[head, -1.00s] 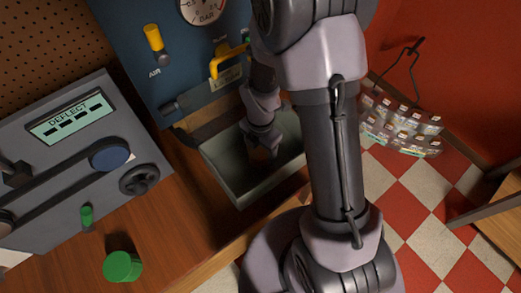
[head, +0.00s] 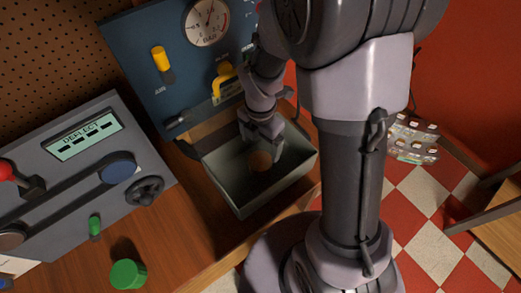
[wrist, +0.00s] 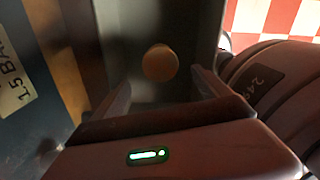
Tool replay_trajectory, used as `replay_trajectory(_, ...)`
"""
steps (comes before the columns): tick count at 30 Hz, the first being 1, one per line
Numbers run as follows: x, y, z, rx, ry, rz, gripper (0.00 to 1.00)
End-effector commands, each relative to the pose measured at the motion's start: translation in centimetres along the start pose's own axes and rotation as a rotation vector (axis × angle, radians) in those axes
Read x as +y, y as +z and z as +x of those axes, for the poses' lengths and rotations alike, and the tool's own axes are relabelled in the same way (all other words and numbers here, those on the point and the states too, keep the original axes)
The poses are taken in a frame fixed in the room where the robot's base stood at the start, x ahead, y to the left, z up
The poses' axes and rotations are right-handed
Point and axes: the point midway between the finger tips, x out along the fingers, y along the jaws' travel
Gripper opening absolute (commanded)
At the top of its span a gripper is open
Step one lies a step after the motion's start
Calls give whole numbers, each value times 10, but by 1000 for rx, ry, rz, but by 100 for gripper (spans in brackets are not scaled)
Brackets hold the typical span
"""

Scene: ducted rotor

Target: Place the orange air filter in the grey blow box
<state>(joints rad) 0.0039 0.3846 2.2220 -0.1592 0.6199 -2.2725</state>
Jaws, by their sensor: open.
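The orange air filter (head: 260,161) lies inside the grey blow box (head: 237,205), on its floor. In the wrist view the filter (wrist: 161,63) shows as a round orange-brown piece in shadow, beyond the fingertips and between their lines. My gripper (head: 263,139) is over the back part of the box, pointing down into it. In the wrist view its two fingers (wrist: 160,92) are spread apart with nothing between them. The filter appears clear of both fingers.
A blue panel (head: 135,60) with a gauge (head: 207,22), a yellow handle (head: 222,85) and a yellow knob (head: 160,58) stands behind the box. A grey tester (head: 60,190) and a green cap (head: 128,274) are at left.

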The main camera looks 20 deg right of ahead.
Motion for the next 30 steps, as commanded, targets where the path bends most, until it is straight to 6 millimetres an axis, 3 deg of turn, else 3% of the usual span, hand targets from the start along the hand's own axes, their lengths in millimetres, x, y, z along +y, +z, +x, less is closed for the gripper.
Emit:
replay_trajectory(3,0,0,-18,-4,11,42,87)
replay_trajectory(5,-1,-3,-41,-12,47,192,87)
replay_trajectory(8,-12,-18,-104,9,170,715,87)
replay_trajectory(10,-29,-36,-148,83,266,1160,87)
replay_trajectory(12,-47,-55,-181,200,338,1569,87)
replay_trajectory(15,-71,-80,-209,393,383,2025,87)
replay_trajectory(18,-85,-95,-221,541,378,2297,87)
replay_trajectory(21,-90,-101,-224,605,366,2404,87)
replay_trajectory(30,-90,-101,-216,610,364,2415,87)
